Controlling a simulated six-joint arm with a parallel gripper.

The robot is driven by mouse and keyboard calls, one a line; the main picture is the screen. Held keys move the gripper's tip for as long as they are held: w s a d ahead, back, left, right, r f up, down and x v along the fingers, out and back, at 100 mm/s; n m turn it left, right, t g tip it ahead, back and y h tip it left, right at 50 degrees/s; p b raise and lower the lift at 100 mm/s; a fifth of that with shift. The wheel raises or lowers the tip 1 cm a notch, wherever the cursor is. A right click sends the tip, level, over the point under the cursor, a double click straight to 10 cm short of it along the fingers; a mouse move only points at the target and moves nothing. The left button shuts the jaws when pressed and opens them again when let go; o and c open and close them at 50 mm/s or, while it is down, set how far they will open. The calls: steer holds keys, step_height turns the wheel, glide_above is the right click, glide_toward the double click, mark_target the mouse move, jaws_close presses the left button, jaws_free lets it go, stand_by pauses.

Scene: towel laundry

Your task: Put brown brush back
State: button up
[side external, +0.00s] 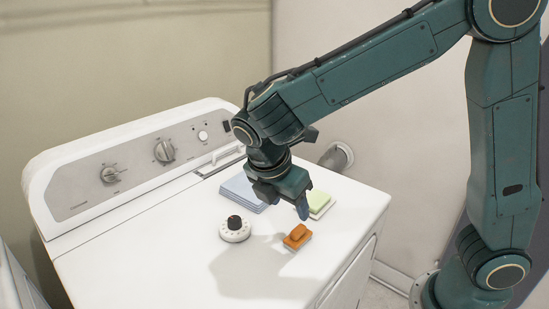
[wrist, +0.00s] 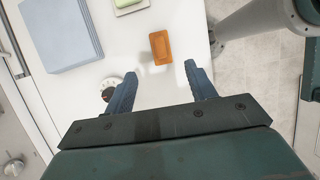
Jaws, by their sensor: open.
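The brown brush (side external: 297,237) is a small orange-brown block with a raised handle on top. It lies on the white top of the machine, near its front right edge. In the wrist view the brush (wrist: 160,47) lies ahead of the fingertips, roughly between their lines. My gripper (side external: 300,206) is above the machine top, close to the brush and apart from it. In the wrist view my gripper (wrist: 157,72) has its two blue fingers spread wide with nothing between them.
A white dial with a dark knob (side external: 235,229) stands left of the brush. A stack of blue towels (side external: 243,192) and a pale green block on a white base (side external: 319,202) lie farther back. The control panel (side external: 130,170) rises along the back. The front left machine top is clear.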

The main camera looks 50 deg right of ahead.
steer(key=shift+a+r, duration=0.1)
steer(key=shift+r, duration=0.15)
stand_by(0.5)
steer(key=s+d+r+m+t+y, duration=0.2)
steer(key=s+d+r+m, duration=0.2)
steer(key=s+m, duration=0.4)
steer(key=s+d+r+m+t+y, duration=0.2)
steer(key=s+d+r+m+t, duration=0.1)
steer(key=s+m, duration=0.5)
steer(key=shift+d+r+m+t+y, duration=0.3)
steer(key=shift+d+r+m, duration=0.4)
steer(key=shift+d+m, duration=0.5)
steer(key=shift+w+d, duration=0.1)
steer(key=shift+d, duration=0.1)
steer(key=shift+c, duration=0.5)
